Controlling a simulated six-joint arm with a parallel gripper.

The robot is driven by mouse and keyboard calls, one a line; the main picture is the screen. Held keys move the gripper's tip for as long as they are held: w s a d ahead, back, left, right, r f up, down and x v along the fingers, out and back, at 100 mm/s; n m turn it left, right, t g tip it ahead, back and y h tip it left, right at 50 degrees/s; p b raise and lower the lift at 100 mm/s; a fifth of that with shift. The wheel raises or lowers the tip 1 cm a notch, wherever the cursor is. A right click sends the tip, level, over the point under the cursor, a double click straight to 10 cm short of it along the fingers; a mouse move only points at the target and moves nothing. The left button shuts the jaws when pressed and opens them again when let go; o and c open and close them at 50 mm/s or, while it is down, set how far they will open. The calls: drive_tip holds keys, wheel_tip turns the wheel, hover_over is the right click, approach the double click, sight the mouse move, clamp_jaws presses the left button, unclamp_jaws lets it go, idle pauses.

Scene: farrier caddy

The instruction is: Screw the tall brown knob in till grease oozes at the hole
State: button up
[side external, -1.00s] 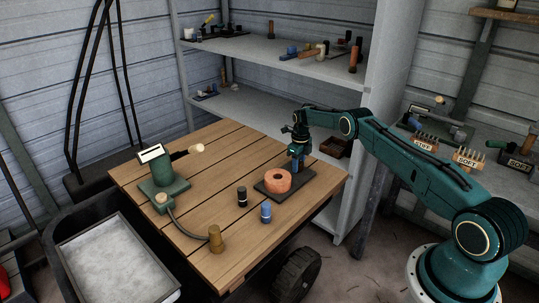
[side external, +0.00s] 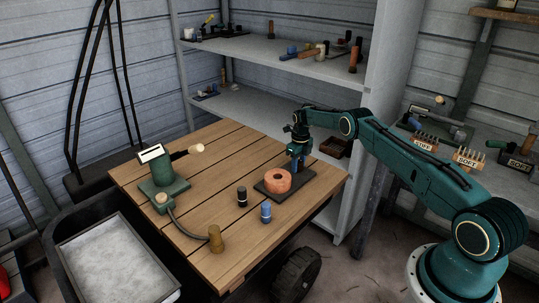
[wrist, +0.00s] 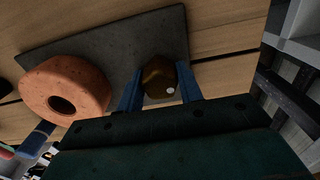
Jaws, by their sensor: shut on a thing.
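The brown knob (wrist: 156,74) stands on a dark plate (wrist: 92,38) in the wrist view. My gripper (side external: 297,165) is at the back right part of this plate in the side view. Its blue fingers are on either side of the knob, shut on it. A small pale round spot (wrist: 170,91) shows at the knob's near edge; I cannot tell whether it is grease. In the side view the fingers hide the knob. An orange ring (side external: 278,182) with a hole lies on the same plate, beside the gripper, and shows in the wrist view (wrist: 64,84).
A black cylinder (side external: 242,196) and a blue one (side external: 266,212) stand in front of the plate. A brass cylinder (side external: 216,240) stands at the table's front, by a hose from a green device (side external: 165,180). The table's (side external: 215,150) back middle is clear.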

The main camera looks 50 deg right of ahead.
drive_tip(key=shift+f, duration=0.1)
drive_tip(key=o, duration=1)
drive_tip(key=n, duration=0.6)
drive_tip(key=shift+n, duration=3)
drive_tip(key=shift+n, duration=0.3)
